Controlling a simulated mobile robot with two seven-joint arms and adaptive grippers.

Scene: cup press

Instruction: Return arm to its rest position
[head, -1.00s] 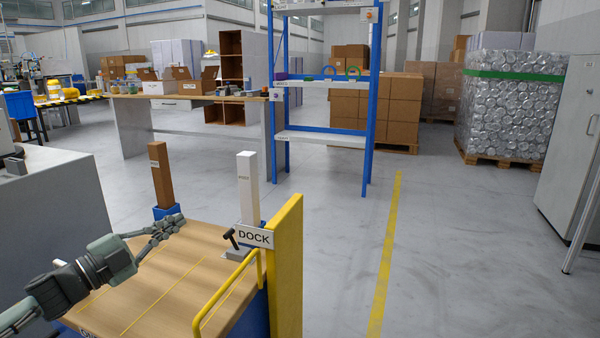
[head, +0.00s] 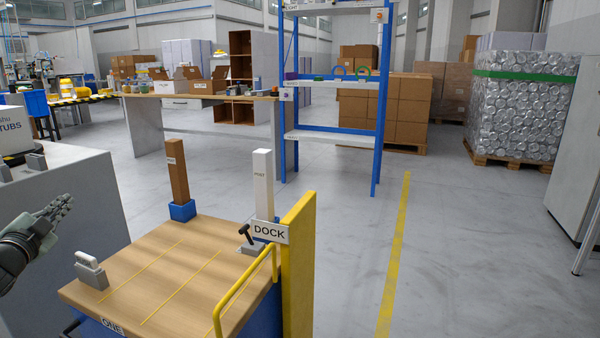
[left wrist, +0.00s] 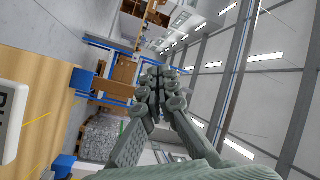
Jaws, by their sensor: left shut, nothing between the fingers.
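My left gripper (head: 62,210) is at the left edge of the head view, raised and to the left of the wooden dock table (head: 165,265). Its fingers are together and hold nothing. In the left wrist view the closed fingers (left wrist: 155,85) point out over the room, with the table top (left wrist: 38,75) at the left side. My right gripper is not in view.
A grey handle block (head: 90,270) stands on the table's near left. A brown post (head: 178,172) and a white post (head: 263,185) rise at its far side. A yellow rail (head: 240,290) borders the right. A grey cabinet (head: 75,205) stands behind my left gripper.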

